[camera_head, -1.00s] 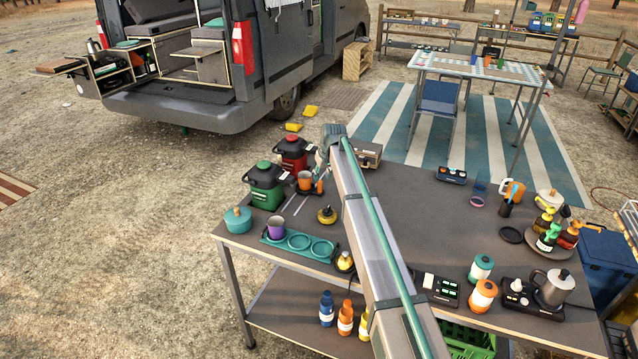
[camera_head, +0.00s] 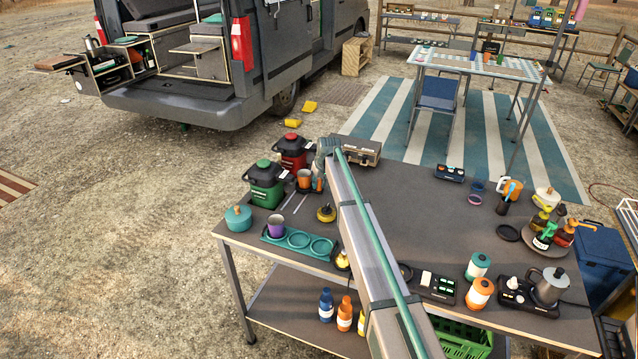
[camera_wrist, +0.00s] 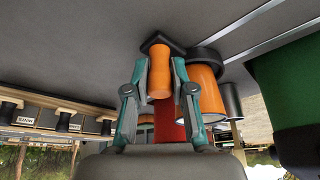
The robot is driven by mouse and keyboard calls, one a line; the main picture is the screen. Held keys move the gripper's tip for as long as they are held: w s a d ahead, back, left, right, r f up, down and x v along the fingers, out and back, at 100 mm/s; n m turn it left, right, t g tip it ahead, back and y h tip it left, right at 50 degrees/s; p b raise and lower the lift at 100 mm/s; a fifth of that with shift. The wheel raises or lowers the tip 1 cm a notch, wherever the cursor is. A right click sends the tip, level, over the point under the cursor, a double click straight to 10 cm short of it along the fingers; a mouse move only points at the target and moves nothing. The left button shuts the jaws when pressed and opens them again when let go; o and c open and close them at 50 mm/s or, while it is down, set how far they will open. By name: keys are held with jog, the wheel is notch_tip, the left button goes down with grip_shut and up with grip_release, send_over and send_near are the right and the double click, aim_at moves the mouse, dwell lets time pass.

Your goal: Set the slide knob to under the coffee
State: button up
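The slide knob (camera_wrist: 159,72) is an orange upright post on a dark base. It stands between the two teal fingers of my gripper (camera_wrist: 162,82) in the wrist view. The fingers lie close on both sides, but I cannot tell if they press on it. In the head view my gripper (camera_head: 319,174) is low over the slide, and the knob is mostly hidden. An orange cup (camera_head: 304,180) stands beside the knob; the wrist view shows it in a dark ring holder (camera_wrist: 206,55). Behind are a red dispenser (camera_head: 292,152) and a green dispenser (camera_head: 266,184). I cannot read which holds coffee.
Pale slide rails (camera_head: 296,203) run on the table by the green dispenser. The table's middle right is clear.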

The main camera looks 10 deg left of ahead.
grip_shut()
jog(key=shift+s, duration=0.25)
jog(key=s+a+b, duration=0.1)
jog(key=s, duration=0.2)
jog(key=s+a, duration=0.1)
jog(key=s, duration=0.3)
jog(key=s+a+b, duration=0.1)
jog(key=s, duration=0.2)
jog(key=shift+s+b, duration=0.3)
jog(key=o, duration=0.6)
grip_release()
jog(key=shift+a, duration=0.1)
jog(key=shift+r, duration=0.1)
